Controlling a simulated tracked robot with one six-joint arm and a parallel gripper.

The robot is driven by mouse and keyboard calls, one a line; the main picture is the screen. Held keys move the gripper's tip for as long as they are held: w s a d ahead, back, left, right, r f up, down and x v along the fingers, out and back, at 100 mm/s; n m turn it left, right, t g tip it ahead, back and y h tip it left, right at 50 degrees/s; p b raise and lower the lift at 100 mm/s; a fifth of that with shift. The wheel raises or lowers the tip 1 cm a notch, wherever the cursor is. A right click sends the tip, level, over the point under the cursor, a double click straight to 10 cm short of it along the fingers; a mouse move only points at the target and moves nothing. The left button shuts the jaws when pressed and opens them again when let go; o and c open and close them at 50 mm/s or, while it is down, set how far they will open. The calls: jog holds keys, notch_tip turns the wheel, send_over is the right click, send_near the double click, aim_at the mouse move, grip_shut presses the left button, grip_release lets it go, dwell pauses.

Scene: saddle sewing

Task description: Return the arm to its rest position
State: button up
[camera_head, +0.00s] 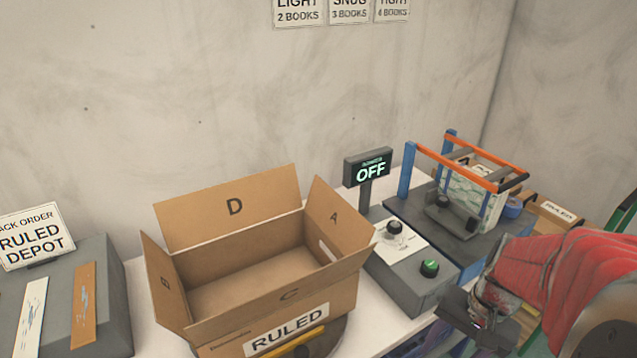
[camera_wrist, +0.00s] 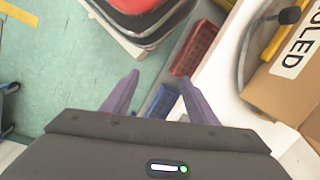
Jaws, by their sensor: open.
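My gripper shows in the wrist view (camera_wrist: 158,95) with its two purple-grey fingers spread apart and nothing between them. It points down past the table edge, over the floor and some crates. In the head view my red-sleeved arm reaches in from the right, and its dark gripper body (camera_head: 470,325) is at the lower right, in front of the control box (camera_head: 405,285). The fingertips are not clear there.
An open, empty carton (camera_head: 290,335) marked RULED stands on the white table. Behind the control box, a display (camera_head: 369,170) reads OFF. A blue-and-orange frame (camera_head: 455,165) holds a patterned pack. Red (camera_wrist: 196,47) and blue (camera_wrist: 160,103) crates sit below the table edge.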

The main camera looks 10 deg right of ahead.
jog(key=w+a+r+n+t+h, duration=0.1)
jog(key=a+r+n+t, duration=0.1)
jog(key=a+r+n, duration=0.3)
jog(key=w+a+r+n+t+h, duration=0.1)
jog(key=w+a+r+n+t, duration=0.1)
jog(key=a+r+n, duration=0.3)
jog(key=a+r+t, duration=0.1)
jog(key=a+r, duration=0.3)
jog(key=a, duration=0.1)
jog(key=shift+w+a+r, duration=0.25)
jog(key=shift+a+r, duration=0.05)
jog(key=shift+r, duration=0.05)
